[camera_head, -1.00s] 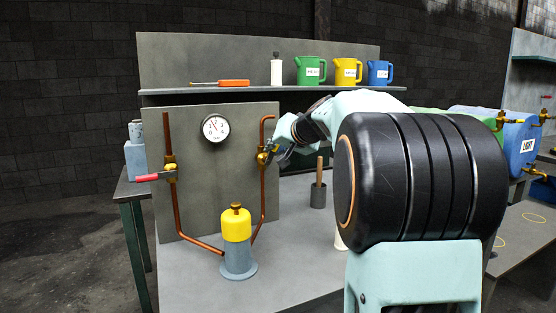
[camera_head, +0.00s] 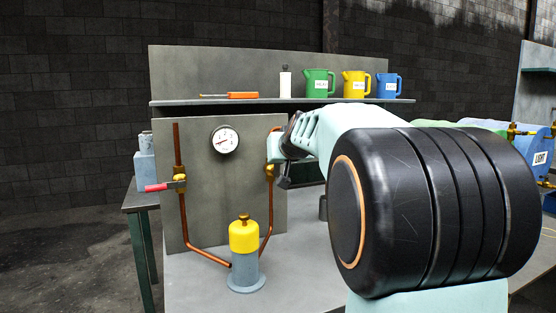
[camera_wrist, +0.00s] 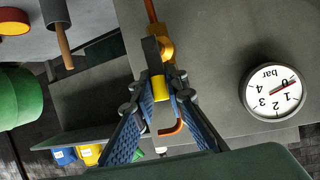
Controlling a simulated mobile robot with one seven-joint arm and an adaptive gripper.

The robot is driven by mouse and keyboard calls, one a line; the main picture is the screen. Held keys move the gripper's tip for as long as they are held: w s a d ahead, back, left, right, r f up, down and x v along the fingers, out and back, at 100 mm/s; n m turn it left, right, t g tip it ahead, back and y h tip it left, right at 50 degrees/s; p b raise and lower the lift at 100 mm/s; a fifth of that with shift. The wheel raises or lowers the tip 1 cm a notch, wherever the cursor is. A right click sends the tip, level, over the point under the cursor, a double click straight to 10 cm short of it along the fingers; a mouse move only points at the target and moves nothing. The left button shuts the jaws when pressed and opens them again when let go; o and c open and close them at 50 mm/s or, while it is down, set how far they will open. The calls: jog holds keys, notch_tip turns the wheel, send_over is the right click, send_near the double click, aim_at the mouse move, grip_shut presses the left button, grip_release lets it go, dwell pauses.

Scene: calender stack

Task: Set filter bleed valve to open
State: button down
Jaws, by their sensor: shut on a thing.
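My gripper (camera_wrist: 162,84) is shut on a small yellow grip (camera_wrist: 160,92) of a valve handle, seen between its blue finger pads in the wrist view. A dark lever part (camera_wrist: 150,50) and a brass valve body (camera_wrist: 165,47) are just beyond it. In the head view this brass valve (camera_head: 269,172) is on the right copper pipe, and my gripper (camera_head: 279,174) is at it, partly hidden by my arm. The filter (camera_head: 243,237) has a yellow top and grey base. The gauge (camera_head: 225,139) also shows upside down in the wrist view (camera_wrist: 275,92), its needle near 0.
A second valve with a red handle (camera_head: 156,187) is on the left pipe, its handle sideways. A shelf (camera_head: 215,101) above the panel holds green, yellow and blue jugs and an orange-handled tool (camera_head: 242,95). A grey holder (camera_wrist: 55,13) stands near the panel.

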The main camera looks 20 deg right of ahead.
jog(key=shift+f, duration=0.15)
jog(key=c, duration=2)
grip_release()
jog(key=shift+o, duration=0.2)
jog(key=v, duration=0.7)
jog(key=shift+s, duration=0.25)
jog(key=shift+a, duration=0.1)
